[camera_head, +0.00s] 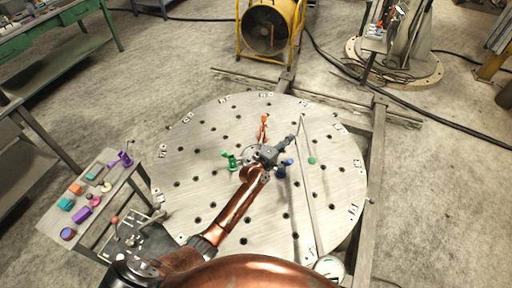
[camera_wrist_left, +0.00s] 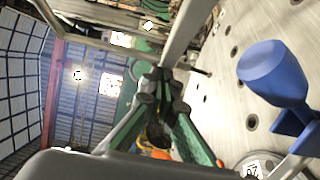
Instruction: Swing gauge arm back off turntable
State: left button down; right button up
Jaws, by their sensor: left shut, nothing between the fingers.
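The gauge arm (camera_head: 308,190) is a long thin pale bar lying across the right part of the round steel turntable (camera_head: 195,155). Its near end is by a round white dial (camera_head: 329,267) at the turntable's front edge. My left gripper (camera_head: 292,138) is shut and empty, just left of the bar's far part. In the left wrist view the shut fingertips (camera_wrist_left: 160,82) are close to a pale bar (camera_wrist_left: 186,32), seemingly the gauge arm; I cannot tell whether they touch. My right gripper is out of view.
Green (camera_head: 230,160), orange (camera_head: 263,128) and blue (camera_head: 281,171) pieces stand on the turntable near my left wrist. The blue one looms at right in the wrist view (camera_wrist_left: 265,72). A small table (camera_head: 60,215) with coloured parts is at left; a yellow fan (camera_head: 268,30) stands behind.

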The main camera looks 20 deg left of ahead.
pick_arm(q)
jog(key=w+a+v, duration=0.1)
jog(key=a+v, duration=0.1)
jog(key=v, duration=1)
jog(key=shift+s+a, duration=0.35)
jog(key=shift+a, duration=0.1)
